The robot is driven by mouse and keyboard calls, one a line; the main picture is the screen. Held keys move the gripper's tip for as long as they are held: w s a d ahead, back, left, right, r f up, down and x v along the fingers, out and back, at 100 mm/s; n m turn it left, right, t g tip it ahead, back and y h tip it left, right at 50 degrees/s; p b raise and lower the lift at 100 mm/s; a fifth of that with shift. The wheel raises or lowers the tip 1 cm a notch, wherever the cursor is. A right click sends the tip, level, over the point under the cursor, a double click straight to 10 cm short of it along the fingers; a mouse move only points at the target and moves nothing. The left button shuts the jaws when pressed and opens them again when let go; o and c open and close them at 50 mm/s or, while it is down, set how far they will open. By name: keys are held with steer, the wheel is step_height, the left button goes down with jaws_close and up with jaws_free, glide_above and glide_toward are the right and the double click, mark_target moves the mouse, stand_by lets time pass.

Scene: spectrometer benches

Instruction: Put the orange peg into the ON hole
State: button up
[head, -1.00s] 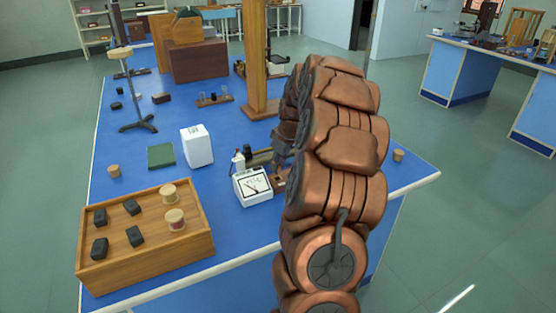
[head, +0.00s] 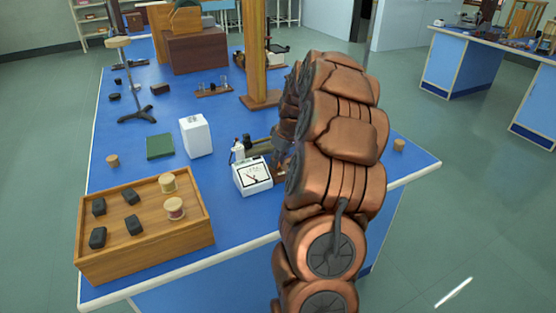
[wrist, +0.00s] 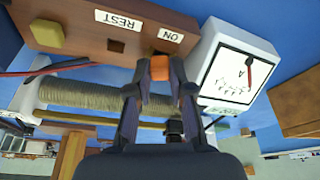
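The orange peg (wrist: 159,68) is between my gripper's fingertips (wrist: 159,84) in the wrist view, with a finger against each side. It is at the edge of the brown block (wrist: 78,28), just below the ON label (wrist: 170,35). The ON hole is hidden behind the peg and fingertips, so I cannot tell whether the peg is inside it. The REST hole (wrist: 116,46) is dark and empty, beside the REST label (wrist: 118,19). In the head view my arm hides most of the gripper and block.
A white meter (wrist: 236,66) stands close beside the block; it also shows in the head view (head: 252,187). A cord-wound coil (wrist: 95,94) and a red wire lie nearby. A wooden tray (head: 150,252) with black blocks and spools, and a white box (head: 196,136), stand left.

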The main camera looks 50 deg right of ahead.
steer(key=o, duration=0.5)
steer(key=shift+c, duration=0.2)
steer(key=v, duration=1.2)
